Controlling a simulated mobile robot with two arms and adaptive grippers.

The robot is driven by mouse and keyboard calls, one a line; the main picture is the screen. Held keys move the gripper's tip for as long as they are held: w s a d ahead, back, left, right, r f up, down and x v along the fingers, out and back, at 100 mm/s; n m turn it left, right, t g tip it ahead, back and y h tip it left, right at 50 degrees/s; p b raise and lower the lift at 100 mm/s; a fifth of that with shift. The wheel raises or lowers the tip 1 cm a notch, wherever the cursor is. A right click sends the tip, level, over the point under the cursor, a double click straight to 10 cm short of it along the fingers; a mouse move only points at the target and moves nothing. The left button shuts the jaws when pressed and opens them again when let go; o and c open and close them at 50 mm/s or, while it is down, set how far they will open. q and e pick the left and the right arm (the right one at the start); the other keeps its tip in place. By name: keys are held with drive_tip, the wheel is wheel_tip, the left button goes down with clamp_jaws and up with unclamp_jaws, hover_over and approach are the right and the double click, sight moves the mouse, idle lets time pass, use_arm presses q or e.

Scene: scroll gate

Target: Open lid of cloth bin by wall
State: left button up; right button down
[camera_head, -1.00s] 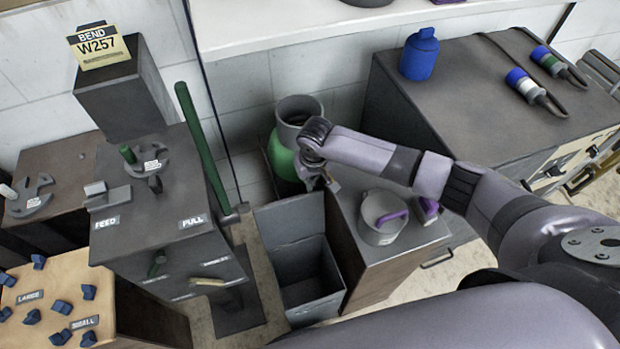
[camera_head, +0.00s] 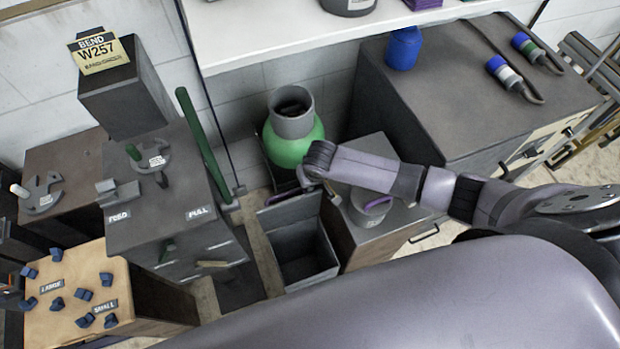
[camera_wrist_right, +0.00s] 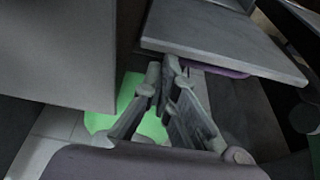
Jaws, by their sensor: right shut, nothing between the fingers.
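The grey cloth bin (camera_head: 302,268) stands on the floor between the machine and a low cabinet. Its inside shows from above. Its lid (camera_head: 285,214) stands raised along the bin's rear edge. In the head view my right gripper (camera_head: 309,187) is just behind the lid's top edge, partly hidden by my wrist; I cannot tell whether it touches the lid. In the right wrist view the fingers (camera_wrist_right: 170,66) are together with nothing between them. Grey panels flank them there, and I cannot tell which one is the lid. My left gripper is not in view.
A green container with a grey neck (camera_head: 293,135) stands behind the lid by the wall. A low cabinet (camera_head: 385,232) with a round grey pot (camera_head: 368,210) is right of the bin. The machine (camera_head: 165,215) with a green lever (camera_head: 203,145) is to the left.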

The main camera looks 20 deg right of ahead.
drive_tip(key=v, duration=1.2)
